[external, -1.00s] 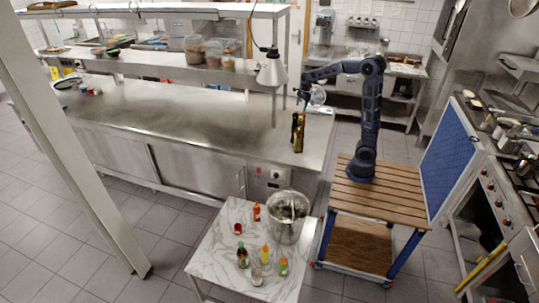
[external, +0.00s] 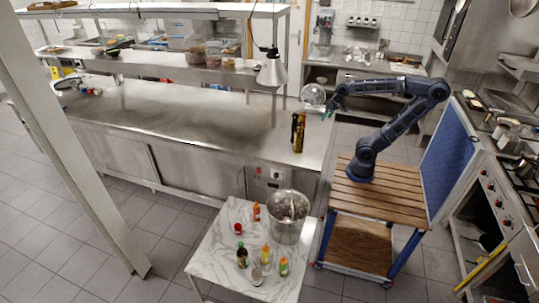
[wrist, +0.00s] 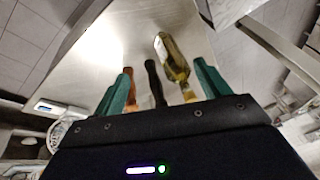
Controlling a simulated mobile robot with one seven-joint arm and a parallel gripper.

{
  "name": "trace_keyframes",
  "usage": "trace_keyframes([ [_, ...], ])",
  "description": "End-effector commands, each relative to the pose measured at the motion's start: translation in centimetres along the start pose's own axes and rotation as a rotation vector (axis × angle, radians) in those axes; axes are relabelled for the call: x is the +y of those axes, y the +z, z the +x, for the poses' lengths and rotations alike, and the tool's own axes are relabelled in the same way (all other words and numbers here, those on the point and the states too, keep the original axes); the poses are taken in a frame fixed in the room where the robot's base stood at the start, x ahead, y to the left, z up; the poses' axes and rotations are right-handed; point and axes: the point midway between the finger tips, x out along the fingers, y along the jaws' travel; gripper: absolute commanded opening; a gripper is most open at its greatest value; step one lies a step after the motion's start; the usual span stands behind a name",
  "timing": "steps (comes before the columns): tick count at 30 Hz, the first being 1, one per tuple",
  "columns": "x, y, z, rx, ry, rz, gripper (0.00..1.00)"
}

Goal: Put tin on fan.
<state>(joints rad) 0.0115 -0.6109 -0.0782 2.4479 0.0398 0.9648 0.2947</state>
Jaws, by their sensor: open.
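A small red item (external: 238,228), possibly the tin, stands on the marble-topped table; it is too small to be sure. A round, pale fan (external: 313,95) stands at the right end of the steel counter, and what looks like its cage shows at the left of the wrist view (wrist: 66,130). My gripper (external: 328,110) is beside the fan, to its right, above the counter's right end. In the wrist view my gripper (wrist: 162,68) has its teal fingers apart, with nothing held. Bottles show beyond them.
Dark and yellowish bottles (external: 298,133) stand on the steel counter (external: 200,115) near its right end. The marble table (external: 215,262) holds a large metal pot (external: 290,222) and several small bottles. A lamp (external: 271,72) hangs above the counter. Its middle is clear.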

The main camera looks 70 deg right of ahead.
Motion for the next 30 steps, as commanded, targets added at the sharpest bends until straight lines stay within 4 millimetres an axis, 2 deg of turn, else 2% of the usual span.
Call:
trace_keyframes([
  [1, -0.1, 1.3, -0.2, 0.018, 0.004, -0.083, 0.75],
  [3, -0.2, 2.8, -0.4, 0.035, 0.013, -0.191, 0.75],
  [9, -0.3, 5.2, -0.4, 0.063, 0.035, -0.377, 0.75],
  [30, -0.3, 5.5, -0.3, 0.066, 0.039, -0.407, 0.75],
])
